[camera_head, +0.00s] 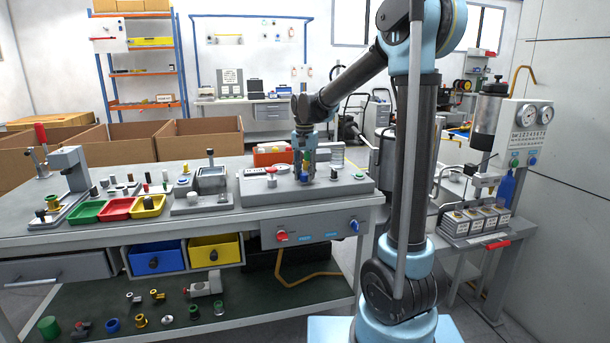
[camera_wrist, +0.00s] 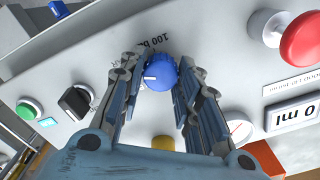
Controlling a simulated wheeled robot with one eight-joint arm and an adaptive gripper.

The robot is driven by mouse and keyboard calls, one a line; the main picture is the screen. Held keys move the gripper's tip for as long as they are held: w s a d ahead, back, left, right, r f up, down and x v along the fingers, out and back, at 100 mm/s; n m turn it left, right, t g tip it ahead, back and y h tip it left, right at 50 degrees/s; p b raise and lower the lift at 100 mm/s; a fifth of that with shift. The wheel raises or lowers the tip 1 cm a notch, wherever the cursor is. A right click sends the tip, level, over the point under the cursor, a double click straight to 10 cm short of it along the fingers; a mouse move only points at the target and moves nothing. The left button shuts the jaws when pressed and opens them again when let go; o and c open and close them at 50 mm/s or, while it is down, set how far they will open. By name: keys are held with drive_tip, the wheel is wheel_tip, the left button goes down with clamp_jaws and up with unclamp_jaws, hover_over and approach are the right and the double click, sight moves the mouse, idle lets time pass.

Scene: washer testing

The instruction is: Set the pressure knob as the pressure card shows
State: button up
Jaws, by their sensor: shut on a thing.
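The blue pressure knob (camera_wrist: 163,66) sits on a light grey panel in the wrist view. Its white pointer mark faces the left of that view. The print "100 ba…" is beside it, partly hidden. My gripper (camera_wrist: 162,80) has one finger on each side of the knob and is shut on it. In the head view my gripper (camera_head: 305,178) reaches down onto the grey test unit (camera_head: 345,187) on the bench, and the knob is mostly hidden there. I cannot make out a pressure card with a readable setting in either view.
On the panel are a red mushroom button (camera_wrist: 300,40), a green button (camera_wrist: 28,109), a black switch (camera_wrist: 75,100) and a display (camera_wrist: 293,115). A yellow part (camera_wrist: 163,143) lies between my fingers. Coloured trays (camera_head: 118,208) stand on the bench's left.

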sight(305, 174)
drive_tip(key=n, duration=1)
drive_tip(key=shift+n, duration=0.4)
idle(0.4)
drive_tip(key=o, duration=1.1)
drive_tip(key=shift+c, duration=0.2)
drive_tip(key=shift+r, duration=0.1)
wheel_tip(305, 174, up, 12)
